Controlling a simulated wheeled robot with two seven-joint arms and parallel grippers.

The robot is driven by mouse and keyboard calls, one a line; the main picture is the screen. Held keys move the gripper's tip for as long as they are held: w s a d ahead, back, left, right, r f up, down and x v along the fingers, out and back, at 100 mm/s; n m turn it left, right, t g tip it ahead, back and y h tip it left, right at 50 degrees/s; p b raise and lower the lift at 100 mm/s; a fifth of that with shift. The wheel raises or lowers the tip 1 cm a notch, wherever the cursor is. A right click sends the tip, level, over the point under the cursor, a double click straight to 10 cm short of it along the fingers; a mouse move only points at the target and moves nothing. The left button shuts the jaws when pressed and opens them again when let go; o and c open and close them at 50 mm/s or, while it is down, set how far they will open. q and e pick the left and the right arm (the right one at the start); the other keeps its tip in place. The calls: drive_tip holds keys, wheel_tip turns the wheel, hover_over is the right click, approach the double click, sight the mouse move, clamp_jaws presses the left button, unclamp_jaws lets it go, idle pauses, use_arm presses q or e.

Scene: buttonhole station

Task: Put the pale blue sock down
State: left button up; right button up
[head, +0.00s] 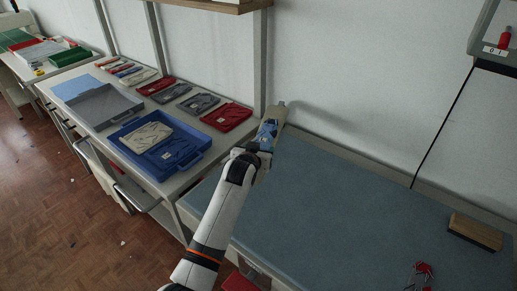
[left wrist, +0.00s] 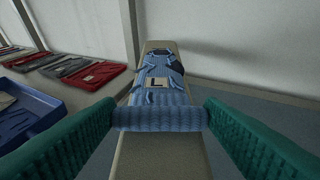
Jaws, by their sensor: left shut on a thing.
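The pale blue sock (head: 268,130) is at the far end of my left arm, near the back wall. My left gripper (head: 259,145) is shut on it. In the left wrist view the sock (left wrist: 162,85) has dark patches, straps and a tag marked L. Its rolled near edge spans between the green fingers of my gripper (left wrist: 160,117). The sock lies lengthwise along a narrow beige board (left wrist: 160,158), which also shows in the head view (head: 279,113). I cannot tell whether the sock is around the board or only over it. My right gripper is not in view.
The blue-grey worktop (head: 340,205) is mostly clear. A brown block (head: 475,232) and red clips (head: 420,273) are at its right. On the left bench, a blue tray (head: 196,167) holds folded garments, and red and grey folded pieces (head: 227,117) lie behind it.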

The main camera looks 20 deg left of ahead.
use_arm(q)
drive_tip(key=shift+d+f, duration=0.1)
drive_tip(key=o, duration=0.9)
drive_tip(key=shift+o, duration=0.2)
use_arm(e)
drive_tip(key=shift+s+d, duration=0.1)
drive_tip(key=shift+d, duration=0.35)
use_arm(q)
drive_tip(key=b+v, duration=0.1)
drive_tip(key=v, duration=1.1)
drive_tip(key=shift+r, duration=0.2)
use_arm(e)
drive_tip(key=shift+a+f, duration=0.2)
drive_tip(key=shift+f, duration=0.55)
